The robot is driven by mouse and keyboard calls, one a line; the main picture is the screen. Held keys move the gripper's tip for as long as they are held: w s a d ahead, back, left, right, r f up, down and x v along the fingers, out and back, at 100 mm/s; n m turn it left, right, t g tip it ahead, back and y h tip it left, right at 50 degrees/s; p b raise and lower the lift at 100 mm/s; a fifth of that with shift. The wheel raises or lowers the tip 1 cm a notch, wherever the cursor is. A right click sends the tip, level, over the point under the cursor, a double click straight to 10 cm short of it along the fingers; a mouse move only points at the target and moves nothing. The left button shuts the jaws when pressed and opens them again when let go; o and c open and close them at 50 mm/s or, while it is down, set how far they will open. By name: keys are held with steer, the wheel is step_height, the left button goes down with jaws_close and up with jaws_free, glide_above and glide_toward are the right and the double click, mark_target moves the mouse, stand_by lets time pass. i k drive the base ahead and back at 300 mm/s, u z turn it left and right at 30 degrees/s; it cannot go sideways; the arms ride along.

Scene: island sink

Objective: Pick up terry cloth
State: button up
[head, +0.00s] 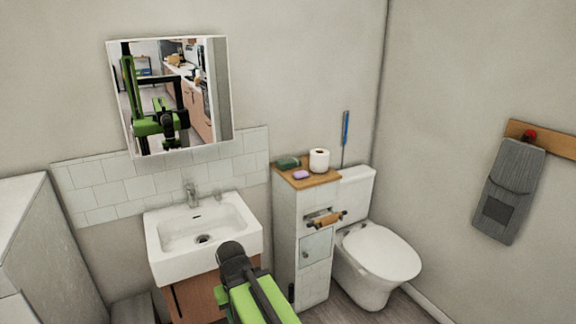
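A small dark green folded item (288,162) lies at the back left of the wooden top of the narrow cabinet; it may be the terry cloth, but it is too small to be sure. A grey cloth (508,190) hangs from a wooden rail on the right wall. The dark end of my arm with my gripper (235,258) is low in the middle of the view, in front of the sink and apart from both items. Its fingers cannot be made out.
A pink soap-like item (301,175) and a paper roll (319,160) share the cabinet top (318,182). A roll holder (326,218) juts from the cabinet front. The white sink (203,234) is left, the toilet (378,260) right. Some floor shows at lower right.

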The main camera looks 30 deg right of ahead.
mark_target(290, 163)
steer(key=u, duration=0.05)
steer(key=k, duration=1.7)
steer(key=z, duration=1.4)
steer(key=i, duration=3.85)
steer(key=u, duration=0.85)
